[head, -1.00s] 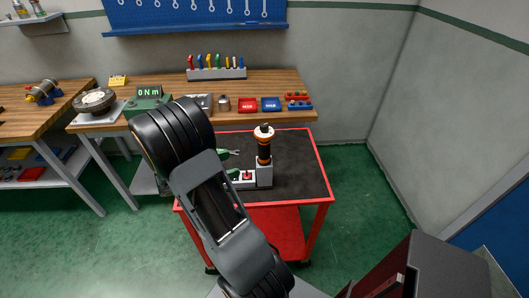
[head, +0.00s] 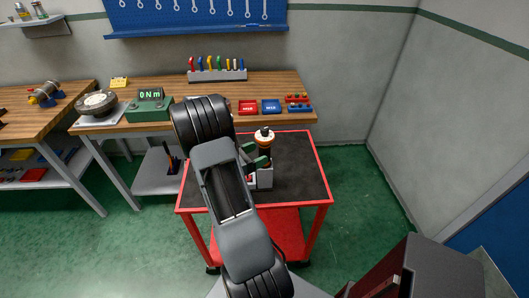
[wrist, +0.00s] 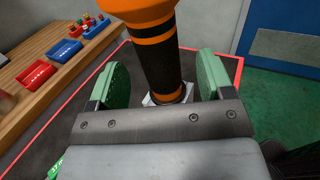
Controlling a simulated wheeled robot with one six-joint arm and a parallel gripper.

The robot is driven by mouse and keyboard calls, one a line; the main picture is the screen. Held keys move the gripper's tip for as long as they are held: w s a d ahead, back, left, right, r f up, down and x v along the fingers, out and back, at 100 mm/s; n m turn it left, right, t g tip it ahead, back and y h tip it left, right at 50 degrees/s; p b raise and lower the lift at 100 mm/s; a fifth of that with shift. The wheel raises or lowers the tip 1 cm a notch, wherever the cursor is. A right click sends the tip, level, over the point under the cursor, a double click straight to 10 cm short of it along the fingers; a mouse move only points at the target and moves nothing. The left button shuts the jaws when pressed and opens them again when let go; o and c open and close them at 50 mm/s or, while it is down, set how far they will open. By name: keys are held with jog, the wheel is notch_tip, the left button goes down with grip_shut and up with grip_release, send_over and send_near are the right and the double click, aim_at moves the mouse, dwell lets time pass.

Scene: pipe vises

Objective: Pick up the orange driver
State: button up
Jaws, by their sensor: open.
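The orange driver (head: 265,146), black with orange bands, stands upright in a grey holder (head: 265,177) on the red cart. In the wrist view the driver (wrist: 160,55) rises between the two green finger pads of my gripper (wrist: 163,82). My gripper is open, with a gap visible on each side of the driver. In the head view my gripper (head: 256,156) is at the driver, partly hidden by my arm. The driver's lower end and part of the holder (wrist: 150,99) are hidden behind the gripper body.
The red cart (head: 318,170) has a dark top with free room to the right. Behind it, a wooden bench holds a red bin (head: 247,107), a blue bin (head: 271,104), a torque display (head: 150,104) and a rack of coloured tools (head: 217,73).

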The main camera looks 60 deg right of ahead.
aim_at(264, 150)
jog(key=shift+p+x, duration=0.35)
jog(key=shift+x, duration=1.45)
jog(key=shift+w, duration=0.1)
jog(key=c, duration=1.3)
jog(key=shift+d+r, duration=0.1)
notch_tip(264, 150, up, 18)
jog(key=shift+f+b, duration=0.1)
jog(key=shift+b, duration=0.4)
